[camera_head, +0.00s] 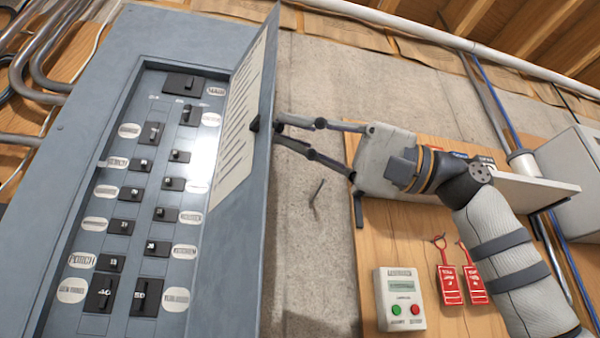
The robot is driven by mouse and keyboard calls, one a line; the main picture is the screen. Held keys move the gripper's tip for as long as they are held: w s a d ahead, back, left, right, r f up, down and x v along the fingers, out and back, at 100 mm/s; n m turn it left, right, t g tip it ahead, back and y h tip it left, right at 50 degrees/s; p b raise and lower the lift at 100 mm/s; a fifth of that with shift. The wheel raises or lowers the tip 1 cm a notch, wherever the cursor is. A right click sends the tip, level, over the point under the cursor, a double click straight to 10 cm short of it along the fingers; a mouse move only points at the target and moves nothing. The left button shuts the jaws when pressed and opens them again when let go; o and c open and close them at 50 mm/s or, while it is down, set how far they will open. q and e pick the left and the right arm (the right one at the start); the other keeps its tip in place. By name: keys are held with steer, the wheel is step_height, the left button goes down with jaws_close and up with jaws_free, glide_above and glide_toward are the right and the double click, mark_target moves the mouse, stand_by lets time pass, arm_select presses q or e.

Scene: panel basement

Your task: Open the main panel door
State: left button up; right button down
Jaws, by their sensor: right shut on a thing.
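The main panel (95,75) is a large grey-blue metal box on the left, with rows of black breakers and white oval labels showing inside. Its door (232,235) is hinged open and stands out from the box at the right side of the breakers, with a white printed sheet on its inner face. My right gripper (277,130) is at the door's outer edge, its two fingers closed on the small dark latch (254,125) there. The fingertips are partly hidden by the door. My left gripper is not in view.
A wooden board (455,318) on the right carries a small meter box (400,300) with green and red buttons, and two red tags (450,284). A shelf (535,190) and a grey box (575,165) are behind my right arm. Bare concrete wall lies between door and board.

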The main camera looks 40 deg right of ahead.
steer(key=shift+s+d+r, duration=0.1)
steer(key=shift+d+r, duration=0.15)
steer(key=shift+d, duration=0.05)
steer(key=c, duration=1.8)
jaws_free()
steer(key=shift+a, duration=0.1)
steer(key=shift+o, duration=1)
steer(key=shift+f, duration=0.15)
steer(key=v, duration=1.1)
steer(key=shift+d, duration=0.4)
steer(key=shift+s+f, duration=0.1)
